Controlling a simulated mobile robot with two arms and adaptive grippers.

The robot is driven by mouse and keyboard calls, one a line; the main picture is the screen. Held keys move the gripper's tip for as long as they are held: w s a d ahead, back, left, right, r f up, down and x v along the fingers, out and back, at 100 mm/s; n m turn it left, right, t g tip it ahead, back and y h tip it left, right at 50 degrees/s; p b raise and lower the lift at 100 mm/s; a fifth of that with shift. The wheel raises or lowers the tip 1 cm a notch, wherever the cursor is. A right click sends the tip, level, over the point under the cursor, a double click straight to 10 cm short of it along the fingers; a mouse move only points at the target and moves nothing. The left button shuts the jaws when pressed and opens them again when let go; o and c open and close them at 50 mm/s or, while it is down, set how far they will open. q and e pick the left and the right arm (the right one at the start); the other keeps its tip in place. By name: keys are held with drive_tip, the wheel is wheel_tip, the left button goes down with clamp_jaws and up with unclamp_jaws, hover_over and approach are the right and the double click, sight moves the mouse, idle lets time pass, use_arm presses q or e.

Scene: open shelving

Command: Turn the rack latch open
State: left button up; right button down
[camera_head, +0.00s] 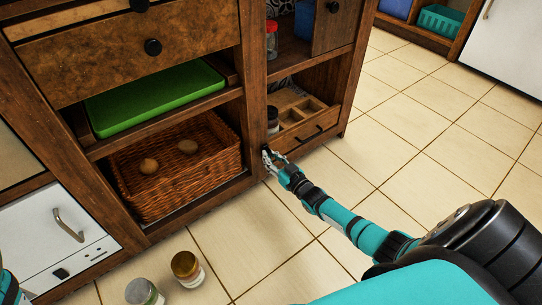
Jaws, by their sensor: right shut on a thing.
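The pull-out rack (318,135), a low wooden tray with compartments and a dark handle, sits in the lower right bay of the wooden shelving. My right gripper (269,155) reaches in from the right and is at the upright post just left of the rack, low down. It is shut on a small part there, which I take to be the rack latch. The fingers hide most of it, so I cannot tell how far it is turned. My left gripper is not in view; only a bit of teal arm shows at the lower left edge.
A dark-lidded jar (272,120) stands at the rack's left end. A wicker basket (190,185) and a green tray (155,97) fill the bays to the left. Two jars (187,269) (143,293) stand on the floor in front. The tiled floor at right is clear.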

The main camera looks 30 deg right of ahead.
idle(0.5)
drive_tip(key=c, duration=1.4)
unclamp_jaws()
drive_tip(key=shift+s, duration=0.1)
drive_tip(key=s, duration=1.1)
drive_tip(key=shift+s+d, duration=0.4)
drive_tip(key=shift+d, duration=0.05)
